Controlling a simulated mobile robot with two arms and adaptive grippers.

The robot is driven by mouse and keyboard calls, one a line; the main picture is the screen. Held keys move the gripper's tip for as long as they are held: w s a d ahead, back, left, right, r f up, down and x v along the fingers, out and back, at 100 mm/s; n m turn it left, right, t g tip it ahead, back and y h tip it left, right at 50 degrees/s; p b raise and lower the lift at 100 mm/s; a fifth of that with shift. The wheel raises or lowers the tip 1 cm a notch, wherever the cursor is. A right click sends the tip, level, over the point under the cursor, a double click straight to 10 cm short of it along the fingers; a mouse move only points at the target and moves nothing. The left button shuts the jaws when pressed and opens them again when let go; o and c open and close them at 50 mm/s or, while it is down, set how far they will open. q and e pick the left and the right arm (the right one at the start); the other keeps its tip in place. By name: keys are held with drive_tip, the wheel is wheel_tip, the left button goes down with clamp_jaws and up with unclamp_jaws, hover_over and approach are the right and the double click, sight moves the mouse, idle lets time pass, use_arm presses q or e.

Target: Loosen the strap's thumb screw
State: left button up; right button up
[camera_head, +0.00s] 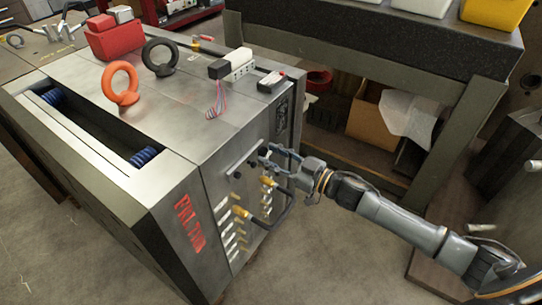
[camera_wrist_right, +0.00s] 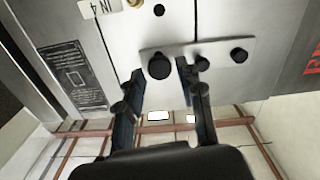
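The strap (camera_wrist_right: 215,52) is a flat grey metal plate on the side of the steel mould base (camera_head: 230,130). It carries a round black thumb screw (camera_wrist_right: 160,66) at one end and a black knob (camera_wrist_right: 239,55) at the other. In the head view the strap (camera_head: 246,163) sits high on the mould's side face. My right gripper (camera_wrist_right: 161,76) is open, its fingers on either side of the thumb screw in the wrist picture; whether they reach around it I cannot tell. In the head view the right gripper (camera_head: 272,158) is close to the side face. My left gripper is not in view.
Brass fittings (camera_head: 240,212) and a dark hose (camera_head: 285,205) stick out below the strap. Eyebolts, one orange (camera_head: 121,84) and one black (camera_head: 160,56), stand on top. A bench (camera_head: 400,45) with bins stands behind. Open floor lies in front.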

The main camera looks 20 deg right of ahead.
drive_tip(key=shift+w+a, duration=0.25)
drive_tip(key=shift+w, duration=0.05)
drive_tip(key=shift+c, duration=0.2)
clamp_jaws()
